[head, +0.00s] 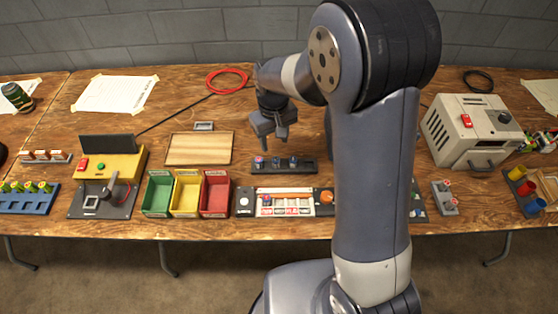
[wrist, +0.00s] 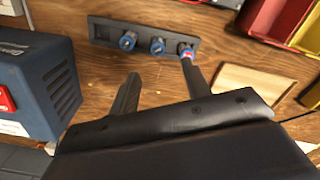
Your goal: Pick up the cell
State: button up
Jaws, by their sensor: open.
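A dark rack (head: 307,168) lies on the wooden table near its middle and holds three dark blue cells. The left cell (head: 259,162) has a pinkish top; the middle cell (head: 276,162) and right cell (head: 293,161) look bluer. In the wrist view the rack (wrist: 104,31) is at the top, with two blue-ringed cells (wrist: 128,41) (wrist: 157,46) and one with a red and white band (wrist: 186,51). My gripper (head: 275,138) is open and empty above the rack. In the wrist view its right fingertip (wrist: 160,68) overlaps the banded cell; contact cannot be told.
Green, yellow and red bins (head: 185,212) stand left of the rack, below a wooden board (head: 199,149). A panel (head: 285,205) with an orange knob lies in front. A blue box (wrist: 33,85) stands close left in the wrist view.

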aim_at(276, 159)
notch_tip(276, 159, down, 9)
jog(key=shift+d+p, duration=0.15)
jog(key=shift+p, duration=0.2)
jog(key=shift+c, duration=0.6)
grip_shut()
